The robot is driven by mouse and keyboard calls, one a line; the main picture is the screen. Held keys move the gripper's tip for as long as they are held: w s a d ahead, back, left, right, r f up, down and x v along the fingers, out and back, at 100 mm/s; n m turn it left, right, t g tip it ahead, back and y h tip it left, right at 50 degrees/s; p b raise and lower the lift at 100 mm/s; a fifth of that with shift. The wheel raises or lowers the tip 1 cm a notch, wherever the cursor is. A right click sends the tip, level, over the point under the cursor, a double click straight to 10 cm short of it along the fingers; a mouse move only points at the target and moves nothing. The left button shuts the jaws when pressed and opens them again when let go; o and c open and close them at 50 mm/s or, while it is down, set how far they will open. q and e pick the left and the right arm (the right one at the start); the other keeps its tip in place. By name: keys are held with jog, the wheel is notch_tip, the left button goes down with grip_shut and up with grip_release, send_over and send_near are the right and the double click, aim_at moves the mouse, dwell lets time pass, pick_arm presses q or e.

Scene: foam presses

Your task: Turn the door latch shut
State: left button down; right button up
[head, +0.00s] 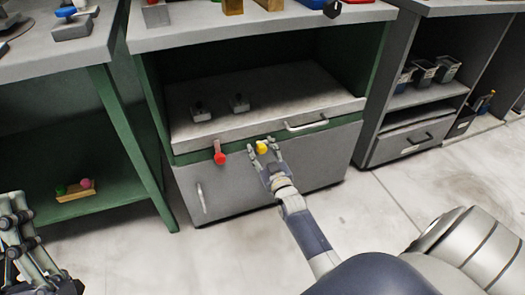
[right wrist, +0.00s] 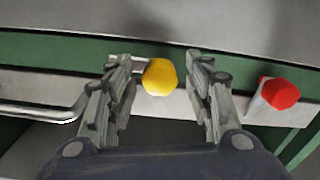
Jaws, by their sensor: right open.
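A yellow knob (head: 261,148) sits on the front of the grey cabinet, at the strip between the drawer and the door (head: 312,160). In the right wrist view, the yellow knob (right wrist: 160,77) shows between the fingers of my right gripper (right wrist: 164,80). In the head view, my right gripper (head: 264,150) is open around the knob; I cannot tell whether a finger touches it. A red knob (head: 220,158) on a pale bar stands to the left, and it also shows in the right wrist view (right wrist: 279,94). My left gripper (head: 14,222) is at the lower left edge, partly cut off.
A drawer handle (head: 306,125) is right of the yellow knob and a door handle (head: 201,197) is lower left. Open floor (head: 390,215) lies to the right.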

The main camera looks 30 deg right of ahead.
jog(key=c, duration=1.1)
